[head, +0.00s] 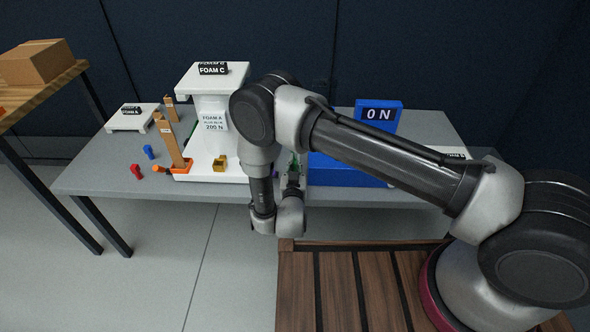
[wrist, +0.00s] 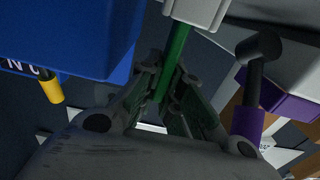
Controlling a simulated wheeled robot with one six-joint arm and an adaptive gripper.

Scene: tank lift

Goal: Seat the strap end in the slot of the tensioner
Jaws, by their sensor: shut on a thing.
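My gripper (wrist: 166,84) is shut on a narrow green strip (wrist: 179,46), which looks like the strap. The strip runs up to a pale grey block (wrist: 196,10) at the top of the wrist view; whether it enters the block or passes behind it I cannot tell. In the head view my gripper (head: 291,178) is at the table's front edge, left of the blue unit (head: 345,172), with a little green showing between its fingers. A blue display (head: 378,115) reads 0 N. I cannot make out the tensioner's slot; my arm covers part of the blue unit.
A white stand (head: 213,160) labelled FOAM A, 200 N is left of my gripper. A tan post (head: 172,143) in an orange holder, a blue peg (head: 149,152) and a red peg (head: 136,171) are farther left. A purple part (wrist: 247,122) is close right of my fingers.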

